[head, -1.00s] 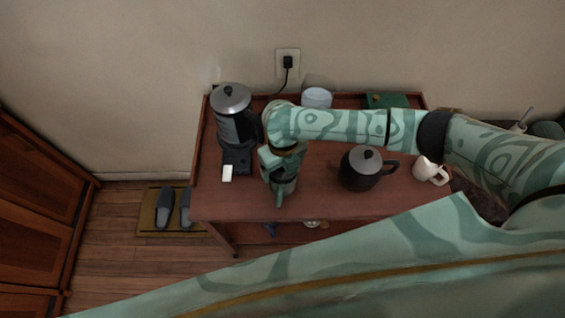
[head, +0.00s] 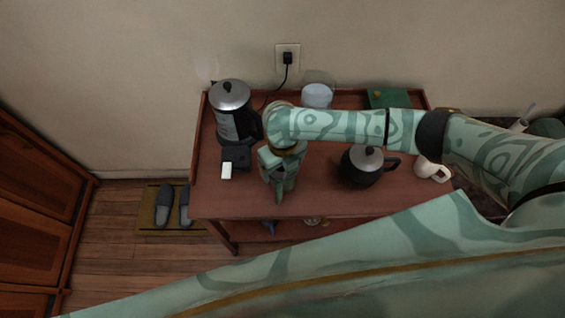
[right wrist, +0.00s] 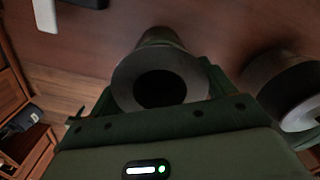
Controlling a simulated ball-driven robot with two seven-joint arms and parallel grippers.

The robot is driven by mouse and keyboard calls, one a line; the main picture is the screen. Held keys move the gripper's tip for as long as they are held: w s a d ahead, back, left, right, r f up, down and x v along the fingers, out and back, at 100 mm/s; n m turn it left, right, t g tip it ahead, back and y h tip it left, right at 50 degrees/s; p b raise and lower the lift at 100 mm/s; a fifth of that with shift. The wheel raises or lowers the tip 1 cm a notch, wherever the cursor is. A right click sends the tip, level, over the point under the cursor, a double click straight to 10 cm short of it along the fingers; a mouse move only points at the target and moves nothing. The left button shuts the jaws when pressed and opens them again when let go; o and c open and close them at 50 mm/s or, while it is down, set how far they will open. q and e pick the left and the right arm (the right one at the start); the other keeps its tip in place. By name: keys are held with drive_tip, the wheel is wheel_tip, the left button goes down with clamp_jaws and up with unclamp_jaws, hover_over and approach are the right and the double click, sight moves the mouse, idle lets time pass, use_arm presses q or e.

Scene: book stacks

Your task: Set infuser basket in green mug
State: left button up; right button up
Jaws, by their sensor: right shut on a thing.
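My right gripper (head: 278,190) hangs over the front middle of the wooden table, pointing down. In the right wrist view it (right wrist: 160,90) is shut on a grey ring-rimmed piece with a dark round opening, which looks like the infuser basket (right wrist: 125,82). A dark greenish rounded shape, perhaps the green mug (right wrist: 160,36), shows just beyond the rim. I cannot tell whether the basket is inside it or above it. In the head view my gripper hides both. My left gripper is not in view.
A dark teapot (head: 366,170) stands right of my gripper, with a white mug (head: 432,169) farther right. A kettle (head: 232,105), a black block with a white piece (head: 227,170), a clear jar (head: 317,95) and a green box (head: 388,98) line the left and back. The front-left tabletop (head: 222,202) is clear.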

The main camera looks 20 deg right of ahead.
drive_tip(key=shift+f+b, duration=0.6)
drive_tip(key=shift+f, duration=0.6)
drive_tip(key=o, duration=0.9)
wheel_tip(320, 180, up, 8)
drive_tip(key=p, duration=0.8)
drive_tip(key=shift+r, duration=0.1)
